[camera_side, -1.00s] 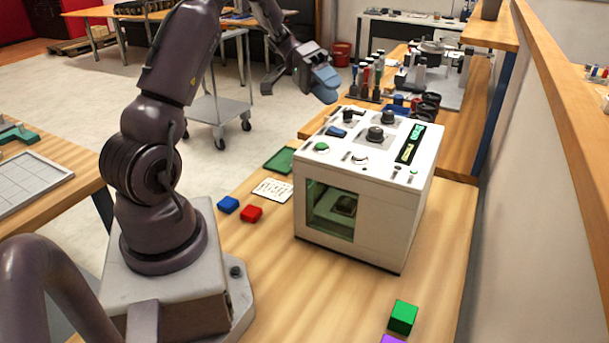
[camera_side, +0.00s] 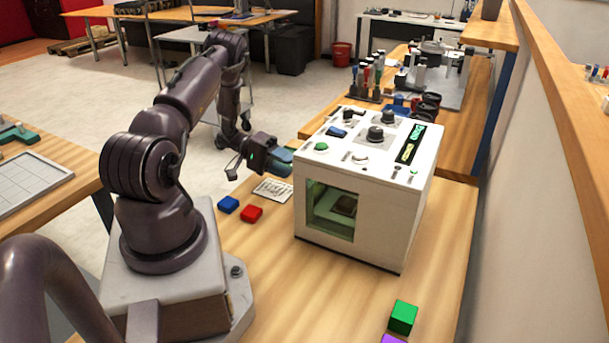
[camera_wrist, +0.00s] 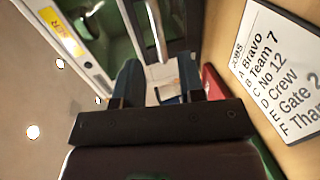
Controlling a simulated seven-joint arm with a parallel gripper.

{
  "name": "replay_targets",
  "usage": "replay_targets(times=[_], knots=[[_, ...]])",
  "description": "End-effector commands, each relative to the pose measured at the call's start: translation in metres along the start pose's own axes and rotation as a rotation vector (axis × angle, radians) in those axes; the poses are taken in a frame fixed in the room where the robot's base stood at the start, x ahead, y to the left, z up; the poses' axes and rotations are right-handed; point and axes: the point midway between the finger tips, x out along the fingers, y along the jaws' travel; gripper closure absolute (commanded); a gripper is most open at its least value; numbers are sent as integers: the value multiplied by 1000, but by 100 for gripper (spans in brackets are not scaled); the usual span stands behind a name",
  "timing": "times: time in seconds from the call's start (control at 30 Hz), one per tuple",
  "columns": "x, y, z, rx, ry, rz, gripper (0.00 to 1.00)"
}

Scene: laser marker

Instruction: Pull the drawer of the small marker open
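The small marker (camera_side: 395,215) is a white box on the wooden table, with knobs and a lit display on top. Its left-facing side has a greenish window (camera_side: 330,210) with a dark item behind it. I see no clearly open drawer. My gripper (camera_side: 283,160) is low beside the marker's back left, pointing toward it, and looks apart from it. In the wrist view my two dark blue fingers (camera_wrist: 160,78) are spread with a gap between them. Ahead of them are the marker's pale body (camera_wrist: 88,62) and a silver upright bar (camera_wrist: 156,28), possibly a handle.
A printed jobs card (camera_wrist: 285,70) lies beside my gripper. A green block (camera_side: 403,317) and a purple block (camera_side: 392,339) are at the front.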

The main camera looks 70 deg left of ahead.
Motion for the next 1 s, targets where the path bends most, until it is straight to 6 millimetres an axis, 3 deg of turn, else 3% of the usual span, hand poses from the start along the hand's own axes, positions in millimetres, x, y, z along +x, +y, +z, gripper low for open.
replay_targets(times=[0.1, 0.3, 0.73, 0.9, 1.0], knots=[[25, 0, 0, -1, -5, 0, 64], [52, 0, 0, 0, -3, -1, 64], [62, 0, 0, 0, 0, -1, 64], [61, 0, 0, 0, 0, -1, 100], [61, 0, 0, 0, 0, -1, 100]])
